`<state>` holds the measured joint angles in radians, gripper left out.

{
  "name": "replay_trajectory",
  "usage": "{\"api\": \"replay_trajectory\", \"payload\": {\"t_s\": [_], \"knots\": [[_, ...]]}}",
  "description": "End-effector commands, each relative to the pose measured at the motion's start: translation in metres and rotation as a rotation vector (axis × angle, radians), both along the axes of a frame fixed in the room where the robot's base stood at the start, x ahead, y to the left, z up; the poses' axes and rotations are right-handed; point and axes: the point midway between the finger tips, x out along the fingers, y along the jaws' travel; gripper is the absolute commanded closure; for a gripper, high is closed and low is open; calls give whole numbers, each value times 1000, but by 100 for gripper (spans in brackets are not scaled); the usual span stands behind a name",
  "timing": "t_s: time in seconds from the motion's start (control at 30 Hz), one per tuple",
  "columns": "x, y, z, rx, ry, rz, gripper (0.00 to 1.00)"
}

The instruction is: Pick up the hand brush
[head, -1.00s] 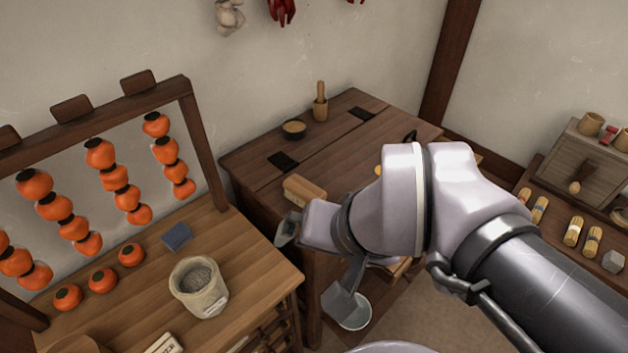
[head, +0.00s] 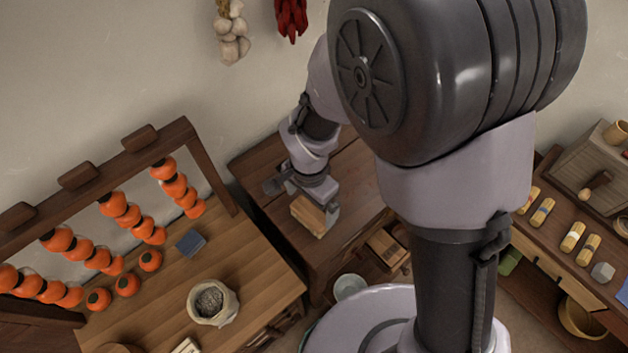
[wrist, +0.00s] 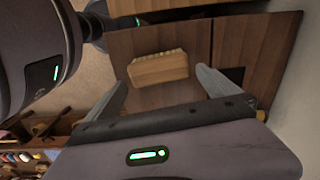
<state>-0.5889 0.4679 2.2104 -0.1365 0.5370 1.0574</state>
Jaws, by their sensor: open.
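The hand brush, a light wooden block with a bristled edge, lies on the dark wooden table in the wrist view (wrist: 158,70). In the head view the brush (head: 309,215) shows near the table's front edge, partly covered by my gripper (head: 303,201). In the wrist view my gripper (wrist: 161,77) is open and empty. Its two fingers stand apart on either side of the brush's lower part, and the brush lies beyond the tips. I cannot tell the exact height of the fingers over it.
A lighter bench at left holds a sack (head: 212,303), a blue block (head: 190,243) and a rack of hanging persimmons (head: 112,205). A pale bowl (head: 349,287) is low beside the table.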

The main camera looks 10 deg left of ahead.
Motion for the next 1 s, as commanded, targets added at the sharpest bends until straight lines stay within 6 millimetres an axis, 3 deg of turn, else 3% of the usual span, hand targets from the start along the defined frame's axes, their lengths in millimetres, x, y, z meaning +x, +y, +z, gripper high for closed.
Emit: {"api": "replay_trajectory", "payload": {"t_s": [0.27,0.53,0.77,1.0], "knots": [[-4,0,-49,-1,2,0,0],[-3,1,-53,0,0,0,0],[-3,1,-53,1,-1,0,45],[-3,1,-52,1,-1,0,47]]}}
